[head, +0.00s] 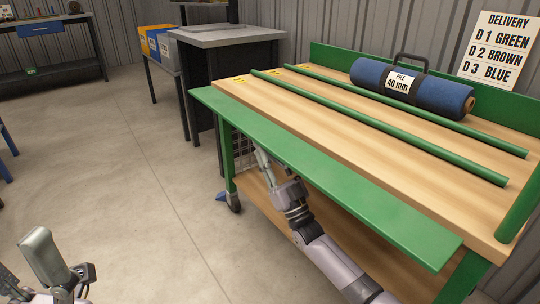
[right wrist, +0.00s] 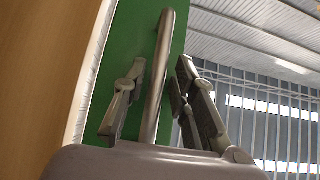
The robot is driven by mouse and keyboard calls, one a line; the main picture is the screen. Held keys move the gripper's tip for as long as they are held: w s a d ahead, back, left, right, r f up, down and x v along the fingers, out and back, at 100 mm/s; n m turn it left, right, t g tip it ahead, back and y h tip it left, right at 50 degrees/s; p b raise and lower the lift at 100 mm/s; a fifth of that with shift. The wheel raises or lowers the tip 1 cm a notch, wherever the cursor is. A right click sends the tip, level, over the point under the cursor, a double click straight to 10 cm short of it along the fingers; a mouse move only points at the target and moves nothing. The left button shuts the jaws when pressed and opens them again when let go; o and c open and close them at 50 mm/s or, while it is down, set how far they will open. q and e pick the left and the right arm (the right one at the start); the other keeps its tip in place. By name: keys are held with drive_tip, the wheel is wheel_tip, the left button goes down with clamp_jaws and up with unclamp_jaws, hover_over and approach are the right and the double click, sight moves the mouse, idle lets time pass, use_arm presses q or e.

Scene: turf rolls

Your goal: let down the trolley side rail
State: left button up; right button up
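The trolley (head: 420,145) has a wooden top. Its green side rail (head: 330,170) is a long flat panel along the near edge; its exact tilt is hard to tell. In the right wrist view a grey metal handle bar (right wrist: 158,75) stands in front of green panel (right wrist: 118,50). My right gripper (head: 262,160) is at the rail's outer edge, partly hidden by it. In the wrist view its fingers (right wrist: 160,100) are open on either side of the bar, with gaps showing. My left gripper (head: 48,265) is at the lower left, away from the trolley, its fingers unclear.
A blue turf roll (head: 430,92) labelled "PILE 40 mm" lies on the top, behind two green bars (head: 385,122). A grey-topped stand (head: 225,38) and bins (head: 160,42) are beyond the trolley's left end. The floor (head: 110,150) to the left is clear.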

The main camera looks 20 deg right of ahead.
drive_tip(key=shift+r+y, duration=0.1)
drive_tip(key=shift+y, duration=0.2)
drive_tip(key=v, duration=1.2)
drive_tip(key=shift+s, duration=0.15)
drive_tip(key=shift+c, duration=0.4)
